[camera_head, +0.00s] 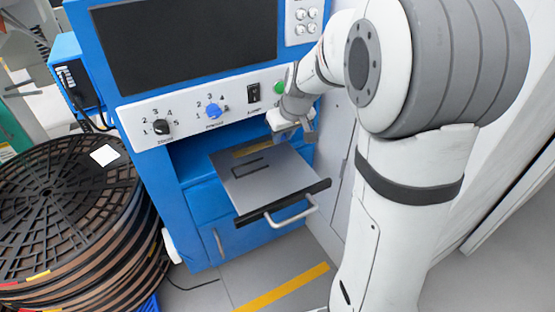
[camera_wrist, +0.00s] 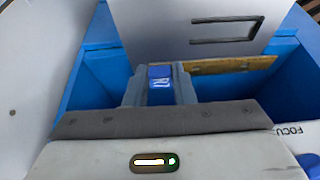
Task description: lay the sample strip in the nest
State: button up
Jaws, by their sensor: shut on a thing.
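My gripper (camera_wrist: 160,88) is shut on a small blue piece with white marking, the sample strip (camera_wrist: 160,77), in the wrist view. Only its blue end shows between the fingers; I cannot make it out in the head view. The nest (camera_head: 251,168) is a dark outlined slot on the grey plate of the pulled-out drawer (camera_head: 262,188). In the wrist view the nest (camera_wrist: 227,29) lies beyond the fingers, to the right, and is empty. In the head view my gripper (camera_head: 300,132) is at the drawer's back right, close to the control panel.
The blue machine (camera_head: 190,190) has a panel with knobs (camera_head: 213,111) and a switch just above the drawer opening. A brass-coloured strip (camera_wrist: 228,66) runs along the plate's back edge. A drawer handle (camera_head: 291,213) sticks out in front. Stacked black reels (camera_head: 65,200) stand at left.

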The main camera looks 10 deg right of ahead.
aim_at(280, 158)
jog(key=shift+f+b, duration=0.95)
jog(key=shift+f, duration=2.2)
jog(key=shift+f, duration=0.1)
jog(key=shift+f, duration=0.15)
jog(key=o, duration=0.9)
jog(key=shift+o, duration=0.2)
